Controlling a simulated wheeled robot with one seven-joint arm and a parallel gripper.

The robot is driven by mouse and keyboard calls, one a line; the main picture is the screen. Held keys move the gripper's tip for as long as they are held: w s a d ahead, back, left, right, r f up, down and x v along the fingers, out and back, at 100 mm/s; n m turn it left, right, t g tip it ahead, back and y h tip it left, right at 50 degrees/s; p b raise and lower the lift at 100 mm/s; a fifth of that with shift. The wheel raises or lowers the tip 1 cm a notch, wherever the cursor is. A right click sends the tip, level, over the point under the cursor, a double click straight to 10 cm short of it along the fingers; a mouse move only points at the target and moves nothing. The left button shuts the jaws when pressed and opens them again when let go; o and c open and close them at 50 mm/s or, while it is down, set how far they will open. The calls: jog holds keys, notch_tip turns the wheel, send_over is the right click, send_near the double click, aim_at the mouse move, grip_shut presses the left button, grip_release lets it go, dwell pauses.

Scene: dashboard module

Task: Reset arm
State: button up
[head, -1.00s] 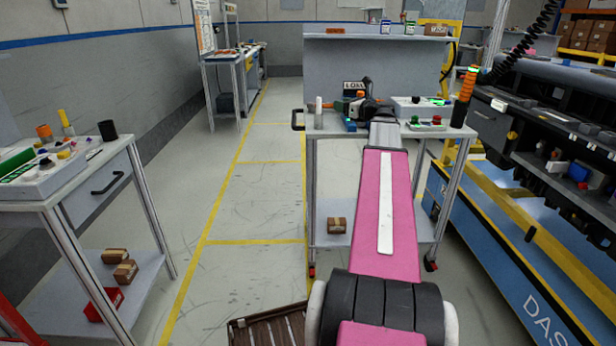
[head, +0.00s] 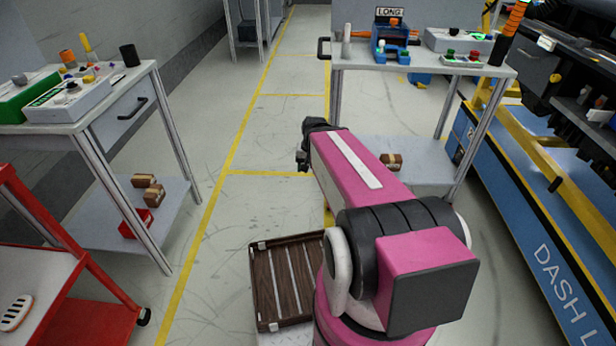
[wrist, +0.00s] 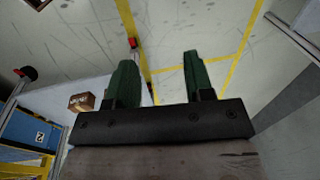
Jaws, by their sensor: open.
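My gripper (wrist: 159,62) shows in the wrist view with its two dark green fingers apart and nothing between them. Floor with yellow lines lies beyond the fingertips. In the head view my pink arm is folded back, low in front of the middle workbench (head: 420,66). Its dark far end is beside the bench's left front leg, and the gripper itself is hidden there.
The middle bench holds a blue bin (head: 396,48) and button boxes; a brown carton (head: 391,161) lies on its lower shelf. A left table (head: 110,106), a red cart (head: 85,290) and the blue dashboard stand (head: 520,230) flank me. A slatted brown crate (head: 285,280) is near my base.

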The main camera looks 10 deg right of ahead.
jog(key=s+n, duration=0.1)
jog(key=s+f+n+h, duration=0.1)
jog(key=s, duration=0.1)
jog(key=shift+a+f+n+g, duration=0.25)
jog(key=shift+f+n+g, duration=0.1)
jog(key=shift+n+g, duration=0.05)
dwell(0.8)
